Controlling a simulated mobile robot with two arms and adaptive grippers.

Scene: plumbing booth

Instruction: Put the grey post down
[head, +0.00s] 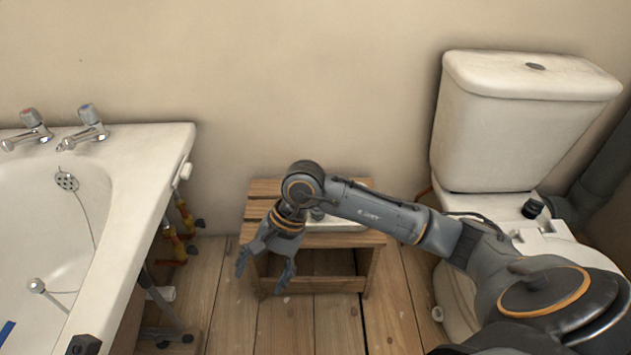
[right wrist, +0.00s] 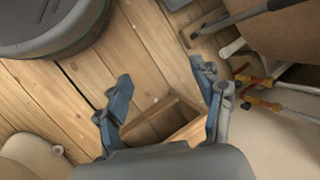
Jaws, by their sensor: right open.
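My right gripper (head: 265,268) is open, with nothing between its fingers. It points down over the front left of the wooden step stool (head: 330,285). In the right wrist view its two fingers are spread apart, and part of the stool (right wrist: 165,120) shows below and between them. I cannot make out the grey post for certain in either view. A small grey piece (head: 318,213) on the stool top is partly hidden by my right wrist, and I cannot tell what it is. A white item (head: 340,226) lies beside it. My left gripper is not in view.
A white bath (head: 150,160) with two taps stands at the left; copper pipes with valves (head: 182,225) run beside it. A toilet (head: 520,120) stands at the right. Plank floor (head: 225,300) is clear left of the stool. A dark block (head: 84,345) shows at the bottom left.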

